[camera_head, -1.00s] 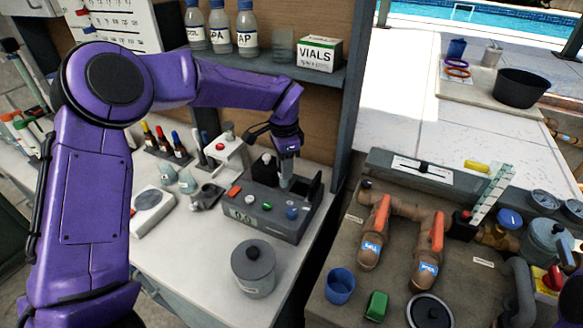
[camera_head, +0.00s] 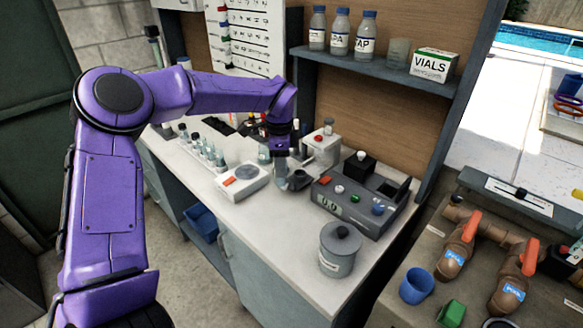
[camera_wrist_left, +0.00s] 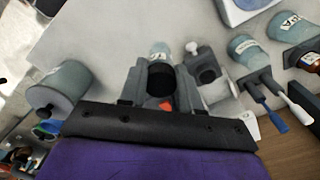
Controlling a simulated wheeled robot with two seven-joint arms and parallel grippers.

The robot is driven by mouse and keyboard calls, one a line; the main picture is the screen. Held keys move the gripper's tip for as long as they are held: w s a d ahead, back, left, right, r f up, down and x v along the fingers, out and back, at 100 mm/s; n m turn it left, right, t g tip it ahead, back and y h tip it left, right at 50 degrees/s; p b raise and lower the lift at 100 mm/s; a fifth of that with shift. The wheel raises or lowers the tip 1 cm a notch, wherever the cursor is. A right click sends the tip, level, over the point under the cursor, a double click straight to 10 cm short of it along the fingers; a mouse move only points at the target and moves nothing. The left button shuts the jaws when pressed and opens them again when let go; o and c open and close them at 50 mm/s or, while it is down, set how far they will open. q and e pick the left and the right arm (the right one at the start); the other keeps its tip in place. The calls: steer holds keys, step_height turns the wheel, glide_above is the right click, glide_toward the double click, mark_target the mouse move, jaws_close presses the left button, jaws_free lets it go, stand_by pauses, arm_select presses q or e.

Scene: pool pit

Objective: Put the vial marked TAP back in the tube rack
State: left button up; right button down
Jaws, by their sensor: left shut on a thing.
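My left gripper (camera_head: 281,160) is above the bench, left of the grey meter (camera_head: 358,198). In the left wrist view its fingers (camera_wrist_left: 160,88) are shut on a vial (camera_wrist_left: 161,52) with a black cap and a pale label. The label is too small to read with certainty, and the head view mostly hides the vial. The tube rack (camera_head: 203,160) stands on the bench to the gripper's left and holds several dark-capped vials. My right gripper is not in view.
A white balance (camera_head: 243,180) lies between the rack and the meter. Reagent bottles and a white-grey stand (camera_head: 321,150) crowd the area around the gripper. A grey lidded pot (camera_head: 341,250) stands near the bench's front edge. A shelf (camera_head: 395,75) with bottles overhangs the back.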

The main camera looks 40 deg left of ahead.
arm_select(q)
steer(key=shift+s+a+f, duration=0.1)
steer(key=shift+a, duration=0.1)
steer(key=shift+w+d, duration=0.2)
steer(key=shift+s+r+p, duration=0.1)
steer(key=shift+r+p, duration=0.2)
steer(key=shift+r, duration=0.5)
